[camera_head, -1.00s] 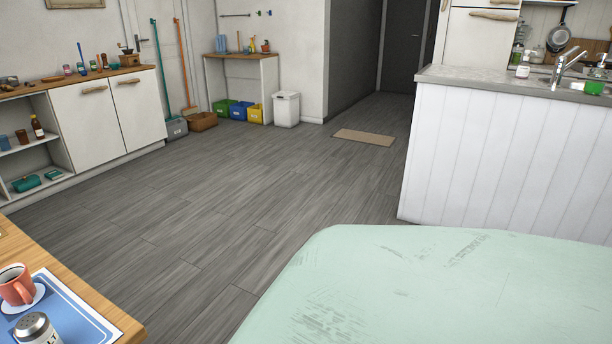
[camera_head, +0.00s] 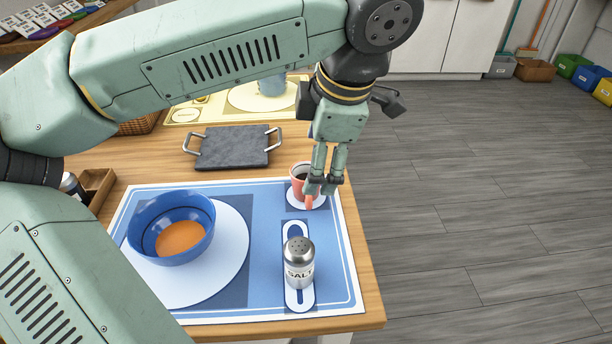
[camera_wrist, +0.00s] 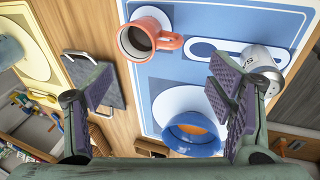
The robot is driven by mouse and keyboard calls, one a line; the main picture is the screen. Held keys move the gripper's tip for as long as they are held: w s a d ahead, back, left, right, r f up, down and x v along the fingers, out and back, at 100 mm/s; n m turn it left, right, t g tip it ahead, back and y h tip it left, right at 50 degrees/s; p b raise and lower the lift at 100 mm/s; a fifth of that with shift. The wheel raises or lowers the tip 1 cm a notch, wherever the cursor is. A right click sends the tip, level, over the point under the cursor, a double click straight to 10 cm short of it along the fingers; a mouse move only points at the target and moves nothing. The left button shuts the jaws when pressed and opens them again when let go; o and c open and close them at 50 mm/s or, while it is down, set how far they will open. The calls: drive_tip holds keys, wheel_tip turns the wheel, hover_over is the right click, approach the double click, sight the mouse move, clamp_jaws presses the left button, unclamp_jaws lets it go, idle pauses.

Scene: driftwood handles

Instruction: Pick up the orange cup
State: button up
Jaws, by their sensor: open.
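I cannot tell whether a finger touches the cup.
A salt shaker (camera_head: 299,265) stands in front of the cup on the placemat (camera_head: 262,240). A dark slab tray (camera_head: 232,148) with metal handles lies behind. The table's right edge is close to the cup.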

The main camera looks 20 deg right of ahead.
drive_tip(key=x, duration=0.4)
drive_tip(key=shift+a+f, duration=0.1)
drive_tip(key=shift+f, duration=0.3)
drive_tip(key=shift+p+x, duration=0.4)
drive_tip(key=shift+x, duration=2.45)
drive_tip(key=shift+s, duration=0.2)
drive_tip(key=shift+c, duration=0.6)
clamp_jaws()
